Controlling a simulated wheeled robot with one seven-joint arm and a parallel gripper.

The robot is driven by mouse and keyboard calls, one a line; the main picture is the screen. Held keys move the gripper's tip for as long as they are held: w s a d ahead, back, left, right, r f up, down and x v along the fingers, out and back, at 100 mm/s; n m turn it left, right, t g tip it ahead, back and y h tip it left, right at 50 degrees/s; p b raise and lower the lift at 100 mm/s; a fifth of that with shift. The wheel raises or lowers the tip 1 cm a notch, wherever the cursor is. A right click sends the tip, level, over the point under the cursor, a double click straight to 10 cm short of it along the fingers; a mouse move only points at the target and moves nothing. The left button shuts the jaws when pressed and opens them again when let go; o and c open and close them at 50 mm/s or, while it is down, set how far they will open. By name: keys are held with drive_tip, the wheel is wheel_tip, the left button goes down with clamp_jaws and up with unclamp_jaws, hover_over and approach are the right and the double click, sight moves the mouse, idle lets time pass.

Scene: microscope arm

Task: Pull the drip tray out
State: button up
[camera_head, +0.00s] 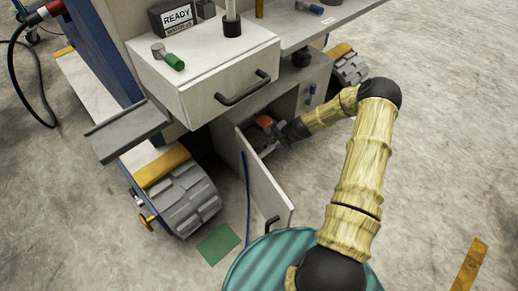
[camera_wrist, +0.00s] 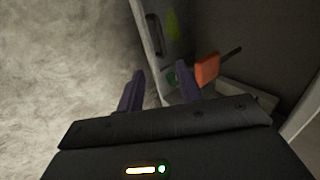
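My gripper (camera_head: 276,132) reaches into the open lower cabinet (camera_head: 290,108), behind its swung-out door (camera_head: 262,180). In the wrist view its two dark purple fingers (camera_wrist: 158,80) stand apart, with no object clearly held between them. An orange-red block (camera_wrist: 207,70) with a dark bar lies just beyond the right finger; it also shows in the head view (camera_head: 265,121). A pale flat piece (camera_wrist: 245,98) lies below the block, partly hidden by my gripper. I cannot tell whether this is the drip tray. A grey, rimmed, tray-like shelf (camera_head: 130,131) juts from the cabinet's left side.
A closed drawer (camera_head: 235,85) with a black handle sits above the opening. The open door has a dark handle (camera_head: 272,226) near its outer edge. A tracked wheel (camera_head: 188,197) and a green mat (camera_head: 218,244) lie to the left. Floor at the right is mostly clear.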

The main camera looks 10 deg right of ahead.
sight(257, 149)
drive_tip(key=b+x, duration=0.7)
drive_tip(key=x, duration=1)
drive_tip(key=shift+w+f+b, duration=0.1)
drive_tip(key=shift+f+b, duration=0.05)
drive_tip(key=shift+b, duration=0.15)
clamp_jaws()
